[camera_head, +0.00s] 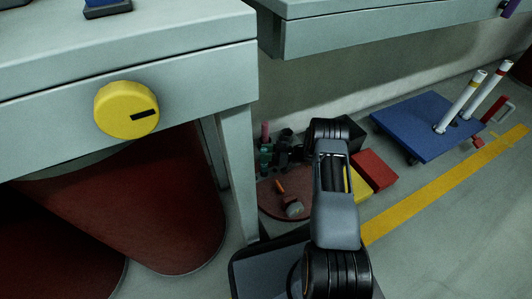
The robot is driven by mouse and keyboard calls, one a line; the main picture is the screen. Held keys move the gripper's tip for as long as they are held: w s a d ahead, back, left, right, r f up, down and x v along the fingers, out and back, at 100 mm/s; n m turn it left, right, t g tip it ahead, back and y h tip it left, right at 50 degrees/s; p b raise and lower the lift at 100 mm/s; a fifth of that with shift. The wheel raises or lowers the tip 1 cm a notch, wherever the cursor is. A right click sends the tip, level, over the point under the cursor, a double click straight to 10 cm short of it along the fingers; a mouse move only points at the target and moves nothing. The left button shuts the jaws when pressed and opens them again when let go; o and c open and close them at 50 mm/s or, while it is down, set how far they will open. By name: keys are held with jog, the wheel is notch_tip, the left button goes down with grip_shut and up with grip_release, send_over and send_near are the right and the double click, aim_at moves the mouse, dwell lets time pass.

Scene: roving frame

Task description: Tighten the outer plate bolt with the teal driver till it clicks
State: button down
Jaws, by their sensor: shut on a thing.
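My arm reaches up and away from the bottom centre. The dark end of it, my gripper (274,156), shows small and partly hidden beside the arm's elbow. It appears shut on a teal upright thing, which looks like the teal driver (265,160). A pinkish piece (265,131) shows just above the driver. The driver stands over the far left part of a round brown-red surface (268,204) low by the table leg. The driver's tip is too small to make out. I cannot pick out the plate or its outer bolt.
An orange piece (280,187) and a grey lump (293,208) lie on the round surface. A red box (375,168) and a yellow one (360,186) are right of my arm. A table leg (240,170) stands close left. A blue trolley (425,125) is farther right.

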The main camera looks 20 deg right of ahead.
jog(key=shift+r, duration=0.2)
jog(key=shift+r+p, duration=1.75)
jog(key=shift+r, duration=0.6)
